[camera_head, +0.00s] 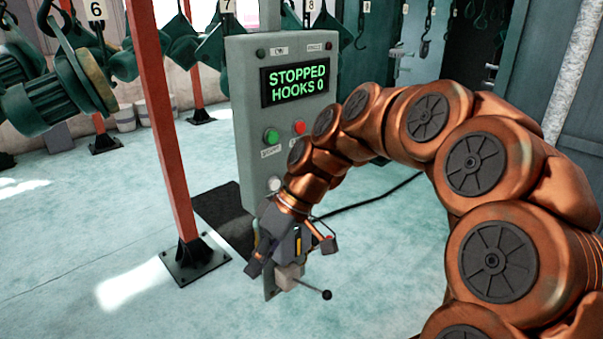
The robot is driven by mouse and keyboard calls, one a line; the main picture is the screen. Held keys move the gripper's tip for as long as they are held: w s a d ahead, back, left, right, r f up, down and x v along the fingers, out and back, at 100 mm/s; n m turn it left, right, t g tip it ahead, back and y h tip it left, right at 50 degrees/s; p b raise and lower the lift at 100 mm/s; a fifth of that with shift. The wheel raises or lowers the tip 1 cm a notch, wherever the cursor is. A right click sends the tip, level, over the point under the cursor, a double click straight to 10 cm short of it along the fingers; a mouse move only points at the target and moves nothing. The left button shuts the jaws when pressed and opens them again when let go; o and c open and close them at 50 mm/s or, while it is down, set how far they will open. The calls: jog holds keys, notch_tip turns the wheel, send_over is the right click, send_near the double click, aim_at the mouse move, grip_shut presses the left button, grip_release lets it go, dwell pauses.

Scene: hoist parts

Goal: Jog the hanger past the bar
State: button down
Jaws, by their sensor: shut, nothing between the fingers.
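A grey control panel (246,100) stands at the centre. Its screen (296,80) reads "STOPPED HOOKS 0" in green. Below the screen are a green button (271,136) and a red button (299,127). A lever with a black ball knob (327,295) sticks out to the right from a small pale block (289,277) low on the panel. My gripper (289,262) is shut and empty, pointing down just above or at that block; I cannot tell if they touch. Hangers tagged 6 (96,10), 7 (227,6) and 8 (312,5) hang behind. I cannot tell which thing is the bar.
A red post (162,120) on a black foot plate (196,262) stands left of the panel. Dark green motor-like parts (55,90) hang at upper left. A black cable (375,195) lies on the floor behind my arm. The floor at lower left is clear.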

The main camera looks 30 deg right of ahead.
jog(key=w+d+r+n+t+y, duration=0.1)
jog(key=w+d+r+t+y, duration=0.2)
jog(key=w+d, duration=0.85)
jog(key=d+f+t, duration=0.2)
jog(key=d+t, duration=0.2)
jog(key=d, duration=1.1)
jog(key=shift+d+f+p, duration=0.2)
jog(key=shift+d+p, duration=0.1)
jog(key=w+a+p, duration=0.2)
jog(key=w+p, duration=0.2)
jog(key=w, duration=0.4)
jog(key=shift+w, duration=0.35)
